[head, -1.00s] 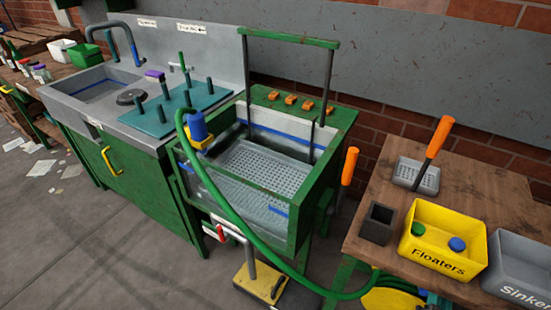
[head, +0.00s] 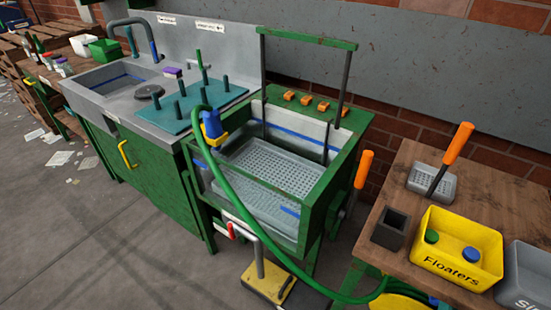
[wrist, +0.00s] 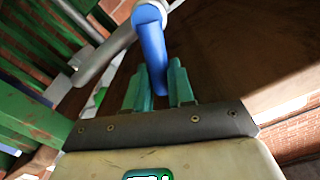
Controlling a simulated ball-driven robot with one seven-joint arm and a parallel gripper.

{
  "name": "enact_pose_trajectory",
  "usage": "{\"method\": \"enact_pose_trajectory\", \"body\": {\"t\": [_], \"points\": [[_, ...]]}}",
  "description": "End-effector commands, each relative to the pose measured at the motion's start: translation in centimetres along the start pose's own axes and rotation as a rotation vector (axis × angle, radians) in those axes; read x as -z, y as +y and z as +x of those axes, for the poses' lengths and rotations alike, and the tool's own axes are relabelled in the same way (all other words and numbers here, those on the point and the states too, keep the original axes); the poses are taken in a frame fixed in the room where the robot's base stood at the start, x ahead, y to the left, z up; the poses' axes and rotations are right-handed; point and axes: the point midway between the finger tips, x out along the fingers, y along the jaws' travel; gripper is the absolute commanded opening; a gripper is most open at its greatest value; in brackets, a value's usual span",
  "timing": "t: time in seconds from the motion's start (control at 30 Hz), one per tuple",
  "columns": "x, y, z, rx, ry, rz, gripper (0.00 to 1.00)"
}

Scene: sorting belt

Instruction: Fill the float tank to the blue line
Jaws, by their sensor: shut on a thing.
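The float tank (head: 338,148) is a green-framed tub with clear front walls and a perforated grey floor. A blue line (head: 284,131) runs along its pale back wall, and a blue mark shows low at the front. I cannot make out a water surface. A blue nozzle (head: 211,124) sits at the tank's left rim by a yellow holder, with a green hose (head: 232,205) arching down in front. In the wrist view my gripper (wrist: 159,75) has its teal fingers shut on a blue handle (wrist: 152,45), beside a grey pipe. My gripper is not in the head view.
A sink bench (head: 150,120) with a teal peg board (head: 207,107) stands left of the tank. A wooden table (head: 495,185) at right carries a yellow Floaters bin (head: 455,270). A yellow-based stand (head: 268,290) is on the floor in front. Open floor lies at lower left.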

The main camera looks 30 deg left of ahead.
Motion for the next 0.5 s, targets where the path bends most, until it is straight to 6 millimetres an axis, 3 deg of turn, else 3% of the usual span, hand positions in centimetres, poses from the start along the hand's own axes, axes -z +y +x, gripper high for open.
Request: {"method": "enact_pose_trajectory", "body": {"t": [0.27, 0.5], "points": [[-0.2, -0.2, -0.1, 0.003, -0.007, -0.007, 0.00], [-0.1, -1.3, -0.1, 0.004, -0.010, -0.164, 0.00]]}}
